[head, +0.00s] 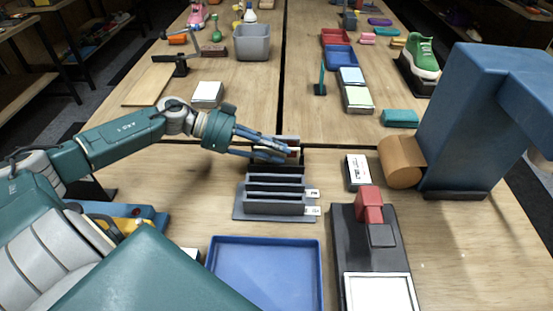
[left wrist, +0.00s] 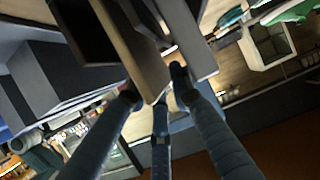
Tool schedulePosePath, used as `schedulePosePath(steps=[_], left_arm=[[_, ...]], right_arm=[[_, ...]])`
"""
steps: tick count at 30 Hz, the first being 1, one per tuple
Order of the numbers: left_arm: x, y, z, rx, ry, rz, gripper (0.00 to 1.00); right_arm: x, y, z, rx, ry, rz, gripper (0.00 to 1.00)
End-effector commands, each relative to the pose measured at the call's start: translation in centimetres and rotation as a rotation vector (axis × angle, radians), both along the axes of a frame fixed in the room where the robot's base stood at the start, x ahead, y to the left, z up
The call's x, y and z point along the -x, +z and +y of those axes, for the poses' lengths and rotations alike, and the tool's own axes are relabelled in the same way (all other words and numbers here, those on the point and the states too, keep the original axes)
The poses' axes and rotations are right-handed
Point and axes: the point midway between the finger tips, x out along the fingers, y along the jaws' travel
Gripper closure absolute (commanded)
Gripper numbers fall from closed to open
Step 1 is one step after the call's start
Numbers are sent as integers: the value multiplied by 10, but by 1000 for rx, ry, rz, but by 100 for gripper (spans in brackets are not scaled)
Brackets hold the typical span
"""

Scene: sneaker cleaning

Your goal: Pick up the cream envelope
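My left gripper (head: 287,152) is at the back of a dark grey slotted rack (head: 276,207) on the table. Its fingers are spread apart in the left wrist view (left wrist: 156,90). A tan, cream-like flat panel (left wrist: 130,45) stands close between and above the fingertips there; it may be the cream envelope, but I cannot tell for sure. Contact with it is not clear. In the head view the fingers hide most of what stands in the rear slot; a small pale and red patch shows beside the fingertips. My right gripper is not in view.
A blue tray (head: 265,272) lies in front of the rack. A black stand with a red block (head: 369,205) and a white-labelled box (head: 357,172) are to its right. A tall blue machine with a brown roll (head: 401,162) stands further right.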

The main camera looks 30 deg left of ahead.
Motion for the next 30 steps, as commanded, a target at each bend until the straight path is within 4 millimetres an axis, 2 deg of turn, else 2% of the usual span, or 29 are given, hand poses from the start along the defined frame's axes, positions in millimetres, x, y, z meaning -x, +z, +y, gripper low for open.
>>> schedulePosePath(steps=[1, 3, 16, 20, 30], left_arm=[[0, 0, 0, 0, 0, 0, 91], [0, 0, 0, 0, 0, 0, 100], [0, 6, 1, -1, -1, -2, 100], [0, 25, 1, -4, -1, -3, 100], [0, 88, 1, -3, -1, -1, 100]], right_arm=[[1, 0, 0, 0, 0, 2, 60], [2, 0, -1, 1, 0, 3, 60], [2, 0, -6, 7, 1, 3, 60], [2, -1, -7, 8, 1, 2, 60], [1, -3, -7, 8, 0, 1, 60]])
